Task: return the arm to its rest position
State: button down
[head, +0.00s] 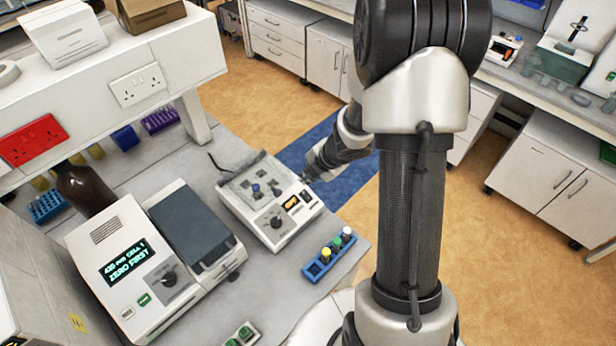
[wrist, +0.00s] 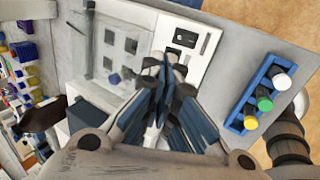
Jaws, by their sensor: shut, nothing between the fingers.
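My arm rises upright in the right half of the head view and bends down behind its own column. My gripper (wrist: 163,72) shows in the wrist view with its fingers shut and nothing between them. In the head view the gripper (head: 308,176) is partly hidden, close to the right edge of the white instrument (head: 262,225) with square wells and a knob. In the wrist view the fingers overlap the front of this instrument (wrist: 187,38). I cannot tell how high above it they are.
A blue rack (head: 315,272) with yellow-, green- and white-capped vials stands near the bench's edge. A white photometer (head: 125,262) with a lit display stands left. A shelf (head: 95,110) overhangs the bench's back. Open floor (head: 530,200) lies right, before cabinets.

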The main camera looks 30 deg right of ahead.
jog(key=shift+v, duration=0.8)
jog(key=shift+w+r, duration=0.15)
jog(key=shift+w, duration=0.05)
jog(key=s+d+r+m+t+h+b, duration=0.1)
jog(key=s+r+m+h+b, duration=0.1)
jog(key=r+m+h+b, duration=0.3)
jog(key=s+d+r+m+t+h+b, duration=0.1)
jog(key=s+d+r+m+b, duration=0.15)
jog(key=r+m, duration=0.4)
jog(key=s+a+f+m+g+y+b, duration=0.1)
jog(key=s+a+m+y+b, duration=0.1)
jog(key=s+a+m+b, duration=0.2)
jog(key=s+a+f+m+g+y+b, duration=0.1)
jog(key=s+a+m+b, duration=0.3)
jog(key=s+a, duration=0.6)
jog(key=s+f+m+y, duration=0.1)
jog(key=s+m, duration=0.1)
jog(key=s, duration=0.3)
jog(key=shift+s+a+f, duration=0.2)
jog(key=shift+s+a, duration=0.15)
jog(key=shift+m, duration=0.25)
